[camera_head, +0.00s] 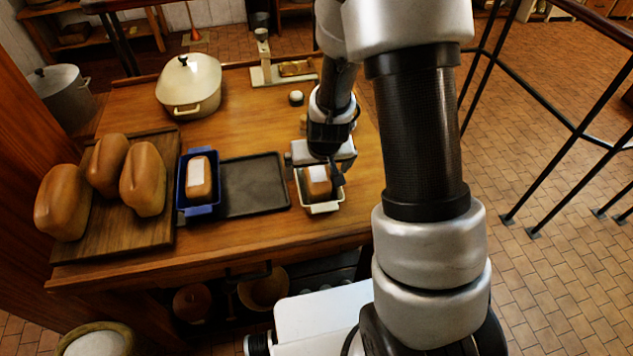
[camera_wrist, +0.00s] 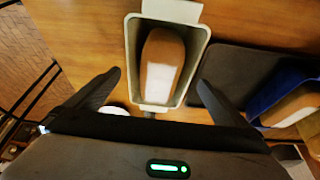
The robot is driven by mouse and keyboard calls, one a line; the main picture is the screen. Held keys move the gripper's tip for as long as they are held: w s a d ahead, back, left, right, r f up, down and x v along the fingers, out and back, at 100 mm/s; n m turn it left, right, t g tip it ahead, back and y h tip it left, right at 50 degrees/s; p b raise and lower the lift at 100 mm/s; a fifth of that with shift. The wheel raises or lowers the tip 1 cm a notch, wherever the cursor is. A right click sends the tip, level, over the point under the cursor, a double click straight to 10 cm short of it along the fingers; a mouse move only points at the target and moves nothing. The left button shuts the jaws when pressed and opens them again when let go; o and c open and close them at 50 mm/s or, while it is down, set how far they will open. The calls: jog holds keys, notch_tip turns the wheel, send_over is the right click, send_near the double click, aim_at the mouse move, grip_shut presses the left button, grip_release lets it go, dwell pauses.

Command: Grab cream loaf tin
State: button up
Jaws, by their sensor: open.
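The cream loaf tin (camera_head: 325,208) stands on the wooden table, right of a dark tray, with a brown loaf (camera_head: 318,184) inside. In the wrist view the cream tin (camera_wrist: 133,62) is upper centre, and the loaf (camera_wrist: 160,62) in it has a pale band. My gripper (camera_head: 318,170) is over the tin in the head view and hides part of it. In the wrist view my gripper (camera_wrist: 158,82) has its fingers spread wide, one to each side of the tin's near end. Nothing is held between them. I cannot tell the exact height above the tin.
A blue loaf tin (camera_head: 202,210) with another loaf stands left of the dark tray (camera_head: 253,185). Several loaves lie on a wooden board (camera_head: 120,235). A cream lidded pot (camera_head: 188,88) and a scale (camera_head: 265,75) stand farther back. A railing (camera_head: 560,120) is at right.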

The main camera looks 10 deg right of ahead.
jog(key=x, duration=0.5)
jog(key=shift+f, duration=0.15)
jog(key=c, duration=1.1)
jog(key=shift+c, duration=0.3)
